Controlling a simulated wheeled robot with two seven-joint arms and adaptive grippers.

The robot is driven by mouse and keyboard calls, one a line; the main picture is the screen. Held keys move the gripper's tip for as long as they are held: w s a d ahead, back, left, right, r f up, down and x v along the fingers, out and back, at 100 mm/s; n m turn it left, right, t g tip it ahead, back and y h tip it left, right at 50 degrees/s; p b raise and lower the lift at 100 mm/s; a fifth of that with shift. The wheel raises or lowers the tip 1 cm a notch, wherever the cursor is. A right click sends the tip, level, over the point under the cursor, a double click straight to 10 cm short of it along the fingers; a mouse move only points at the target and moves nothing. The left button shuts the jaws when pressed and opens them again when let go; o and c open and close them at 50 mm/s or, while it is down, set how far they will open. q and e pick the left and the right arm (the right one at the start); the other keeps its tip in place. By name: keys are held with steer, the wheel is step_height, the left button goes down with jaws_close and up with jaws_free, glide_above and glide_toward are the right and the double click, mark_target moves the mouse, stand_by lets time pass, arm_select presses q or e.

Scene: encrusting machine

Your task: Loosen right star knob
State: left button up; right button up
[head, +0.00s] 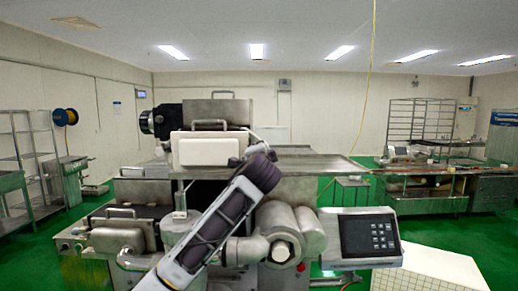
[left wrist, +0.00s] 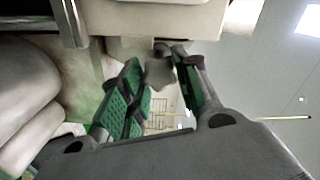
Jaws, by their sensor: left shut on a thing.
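The right star knob (left wrist: 160,73) is a small grey lobed knob under the machine's pale housing in the left wrist view. My left gripper (left wrist: 158,88) has its two green-padded fingers on either side of the knob and is shut on it. In the head view, my left arm reaches up from the bottom, and the left gripper (head: 236,161) is at the lower right corner of the machine's white block (head: 205,151). The knob is too small and covered there to make out. My right gripper is in neither view.
The encrusting machine (head: 300,165) fills the middle, with a flat steel top. A round steel roller (head: 285,245) and a control panel (head: 368,237) stand right of my arm. Steel racks (head: 30,160) are at the far left. Green floor is open on both sides.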

arm_select(q)
steer(key=shift+m+p, duration=0.45)
steer(key=shift+m, duration=0.95)
steer(key=shift+f, duration=0.1)
steer(key=o, duration=1)
steer(key=shift+s, duration=0.15)
steer(key=s, duration=1.1)
steer(key=shift+s, duration=0.35)
